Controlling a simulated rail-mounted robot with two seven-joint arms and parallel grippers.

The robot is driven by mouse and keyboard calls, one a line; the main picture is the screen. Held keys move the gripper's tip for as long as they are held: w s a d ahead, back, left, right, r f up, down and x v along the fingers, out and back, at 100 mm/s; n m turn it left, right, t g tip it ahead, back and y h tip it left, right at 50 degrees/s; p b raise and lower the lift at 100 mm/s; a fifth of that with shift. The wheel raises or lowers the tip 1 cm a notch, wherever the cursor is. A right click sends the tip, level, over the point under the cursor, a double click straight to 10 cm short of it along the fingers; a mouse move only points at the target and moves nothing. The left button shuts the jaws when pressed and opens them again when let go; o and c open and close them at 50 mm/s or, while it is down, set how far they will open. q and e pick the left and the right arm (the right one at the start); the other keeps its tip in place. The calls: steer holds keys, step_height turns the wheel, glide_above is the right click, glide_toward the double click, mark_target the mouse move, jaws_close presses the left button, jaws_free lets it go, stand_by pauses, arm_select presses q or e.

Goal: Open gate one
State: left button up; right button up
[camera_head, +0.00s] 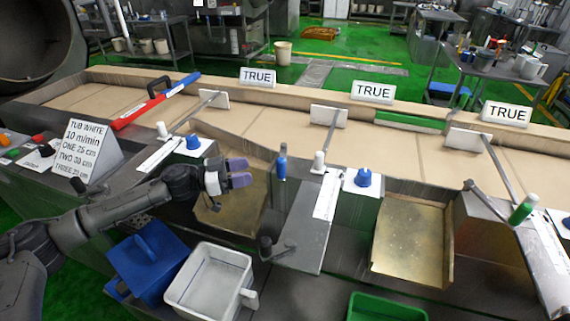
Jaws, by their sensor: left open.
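My left gripper (238,173) reaches in from the left and is open and empty, its bluish fingertips pointing right. It hangs in front of the conveyor, over a brassy chute (230,205) that it partly hides. Along the belt stand several white gate blocks with metal rods: the left one (214,99), the middle one (330,117) and the right one (470,140). I cannot tell which is called gate one. A blue upright handle (282,163) stands just right of my fingertips, apart from them. My right gripper is not in view.
A blue knob (193,141) and white knob (162,130) sit on the left station; another blue knob (363,177) is at the middle. A red-and-blue bar (150,102) lies across the belt. A white tub (209,280) and blue bin (147,258) are below. Several TRUE signs line the back.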

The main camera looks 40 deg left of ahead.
arm_select(q)
steer(key=x, duration=1.2)
steer(key=shift+w, duration=0.2)
steer(key=shift+d+r, duration=0.1)
steer(key=shift+c, duration=0.5)
jaws_close()
